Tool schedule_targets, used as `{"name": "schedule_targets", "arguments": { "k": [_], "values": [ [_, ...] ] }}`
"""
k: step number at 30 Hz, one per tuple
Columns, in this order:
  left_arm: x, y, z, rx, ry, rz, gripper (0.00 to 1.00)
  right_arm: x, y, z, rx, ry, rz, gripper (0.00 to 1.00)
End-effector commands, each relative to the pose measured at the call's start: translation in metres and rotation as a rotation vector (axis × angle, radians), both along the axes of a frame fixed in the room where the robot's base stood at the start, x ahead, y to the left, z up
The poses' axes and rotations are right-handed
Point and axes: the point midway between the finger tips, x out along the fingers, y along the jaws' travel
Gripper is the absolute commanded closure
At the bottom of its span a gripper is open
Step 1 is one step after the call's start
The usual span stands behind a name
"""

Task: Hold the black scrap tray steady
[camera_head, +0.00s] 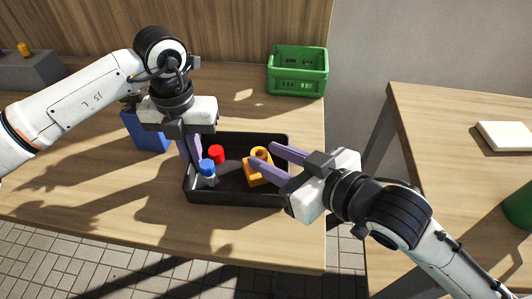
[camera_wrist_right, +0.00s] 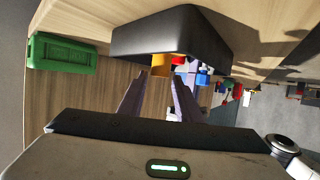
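The black scrap tray (camera_head: 240,197) sits on the wooden table near its right side; its underside and wall show in the right wrist view (camera_wrist_right: 165,35). In it are a blue-topped white piece (camera_head: 207,168), a red cylinder (camera_head: 217,154) and an orange piece with a round opening (camera_head: 259,153). My left gripper (camera_head: 190,152) points down at the tray's left wall, one finger on each side; whether it clamps the wall is unclear. My right gripper (camera_head: 262,155) is open, fingers apart over the tray's right side by the orange piece (camera_wrist_right: 160,66).
A green crate (camera_head: 298,86) stands at the back right of the table, also in the right wrist view (camera_wrist_right: 62,54). A blue container (camera_head: 148,135) is behind my left gripper. A second table (camera_head: 420,110) with a white slab (camera_head: 505,135) stands right, across a gap.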

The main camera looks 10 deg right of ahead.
Motion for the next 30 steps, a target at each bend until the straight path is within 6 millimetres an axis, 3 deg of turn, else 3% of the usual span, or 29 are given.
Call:
{"name": "schedule_targets", "arguments": {
  "k": [3, 6, 8, 18, 23, 30],
  "values": [
    [0.000, 0.000, 0.001, -0.001, -0.001, 0.000, 1.00, 0.000, 0.000, 0.000, 0.000, 0.000, 0.000, 0.69],
    [0.000, 0.000, 0.001, -0.001, -0.001, 0.000, 0.80, 0.000, 0.000, 0.000, 0.000, 0.000, 0.000, 0.69],
    [0.000, 0.000, 0.001, -0.001, -0.001, 0.000, 0.74, 0.000, 0.000, 0.000, 0.000, 0.000, 0.000, 0.69],
    [0.000, 0.000, 0.005, -0.001, -0.002, 0.000, 0.74, 0.000, 0.000, 0.000, 0.000, 0.000, 0.000, 0.69],
    [0.001, 0.000, 0.028, -0.001, -0.005, -0.001, 0.74, 0.000, 0.000, 0.000, 0.000, 0.000, 0.000, 0.69],
    [0.001, -0.001, 0.080, -0.002, -0.005, 0.000, 0.74, 0.000, 0.000, 0.000, 0.000, 0.000, 0.000, 0.69]
  ]
}}
